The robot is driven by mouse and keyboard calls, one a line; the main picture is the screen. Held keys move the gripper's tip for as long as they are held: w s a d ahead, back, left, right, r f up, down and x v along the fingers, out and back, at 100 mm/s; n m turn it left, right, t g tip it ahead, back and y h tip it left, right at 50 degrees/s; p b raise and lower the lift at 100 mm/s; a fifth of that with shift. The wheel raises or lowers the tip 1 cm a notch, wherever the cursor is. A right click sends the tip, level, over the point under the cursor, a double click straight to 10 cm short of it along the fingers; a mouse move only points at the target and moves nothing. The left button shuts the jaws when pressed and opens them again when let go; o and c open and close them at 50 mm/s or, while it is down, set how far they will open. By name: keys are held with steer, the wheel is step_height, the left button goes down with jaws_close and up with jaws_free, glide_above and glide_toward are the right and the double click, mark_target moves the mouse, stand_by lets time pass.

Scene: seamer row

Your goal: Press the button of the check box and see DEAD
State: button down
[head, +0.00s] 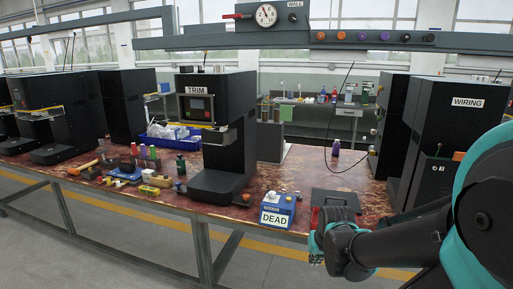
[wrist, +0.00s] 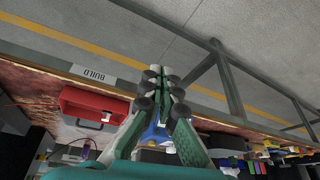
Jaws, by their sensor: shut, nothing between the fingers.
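The check box (head: 277,210) is a small blue box near the front edge of the bench. It has a white top piece and a front label reading DEAD. My gripper (wrist: 166,88) is shut and empty in the wrist view, with its dark fingertips together. A blue patch, apparently the check box (wrist: 155,134), shows behind the fingers, largely hidden by them. In the head view my dark arm is just right of the box, apart from it in the picture; the fingers are hard to make out there. The button cannot be told clearly.
A red case (wrist: 92,107) lies beside the box. The black TRIM machine (head: 224,130) stands behind left, and the WIRING machine (head: 455,130) at the right. Small tools and bottles, including a green bottle (head: 181,166), cover the bench's left. The bench edge bears a BUILD label (wrist: 94,75).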

steer(key=shift+s+d+f, duration=0.1)
steer(key=shift+s+f, duration=0.15)
steer(key=shift+s, duration=0.35)
steer(key=shift+s+d+f, duration=0.1)
steer(key=shift+s+f, duration=0.2)
steer(key=shift+s, duration=0.25)
steer(key=shift+s+d+f, duration=0.1)
steer(key=shift+s+f, duration=0.15)
steer(key=shift+s, duration=0.35)
